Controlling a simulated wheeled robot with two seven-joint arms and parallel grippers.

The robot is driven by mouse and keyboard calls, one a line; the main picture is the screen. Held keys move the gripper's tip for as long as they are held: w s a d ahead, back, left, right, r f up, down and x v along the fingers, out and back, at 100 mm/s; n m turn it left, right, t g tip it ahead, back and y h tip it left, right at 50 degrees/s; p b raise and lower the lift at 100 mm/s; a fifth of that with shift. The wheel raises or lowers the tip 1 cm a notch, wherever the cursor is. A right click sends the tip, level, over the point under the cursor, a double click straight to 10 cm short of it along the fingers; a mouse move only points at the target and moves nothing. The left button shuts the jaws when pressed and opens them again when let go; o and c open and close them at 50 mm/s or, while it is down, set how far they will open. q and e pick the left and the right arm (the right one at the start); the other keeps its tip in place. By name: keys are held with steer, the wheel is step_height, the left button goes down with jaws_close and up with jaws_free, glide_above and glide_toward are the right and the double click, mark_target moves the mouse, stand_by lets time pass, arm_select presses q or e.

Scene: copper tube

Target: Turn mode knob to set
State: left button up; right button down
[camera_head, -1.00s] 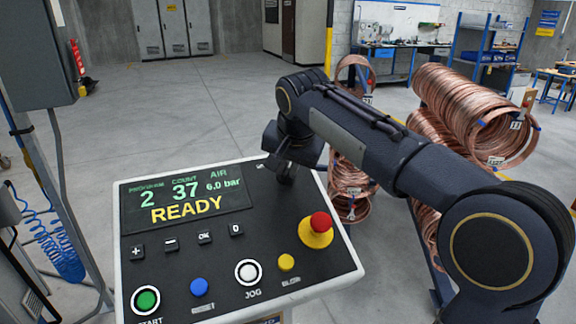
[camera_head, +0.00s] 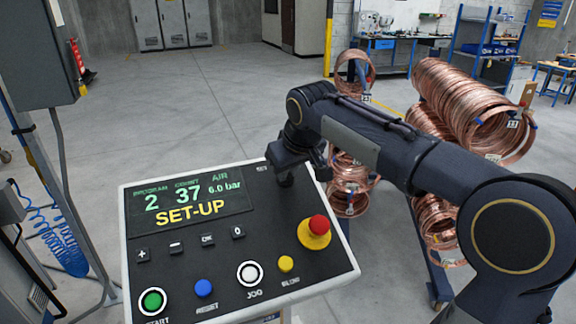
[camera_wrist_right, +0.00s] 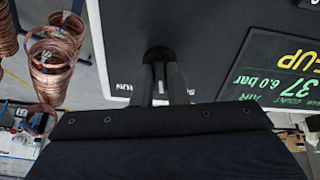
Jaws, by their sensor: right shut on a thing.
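The control panel (camera_head: 190,268) is a tilted black board with a light rim. Its display (camera_head: 187,212) reads program 2, count 37, air 6.0 bar and "SET-UP". My right gripper (camera_head: 285,180) points down at the panel's upper right and is shut on the mode knob, which the fingers mostly hide in the head view. In the right wrist view the dark mode knob (camera_wrist_right: 158,54) shows between the fingertips, with a "RUN" label beside it. My left gripper is not in view.
A red emergency button (camera_head: 318,226) on a yellow base sits near the gripper, on the panel's right. Green, blue, white and yellow buttons line the panel's lower edge. Copper tube coils (camera_head: 470,100) stand behind my right arm. Grey floor lies open behind the panel.

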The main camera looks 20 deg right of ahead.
steer(key=n+p, duration=0.1)
steer(key=n, duration=0.2)
steer(key=shift+r+n, duration=0.1)
steer(key=shift+n, duration=0.3)
steer(key=shift+n+y+p, duration=0.3)
steer(key=shift+n+p, duration=0.25)
steer(key=shift+n, duration=0.95)
steer(key=c, duration=1.4)
jaws_free()
steer(key=shift+c, duration=0.2)
steer(key=v, duration=0.7)
steer(key=shift+r, duration=0.35)
steer(key=shift+s+d, duration=0.1)
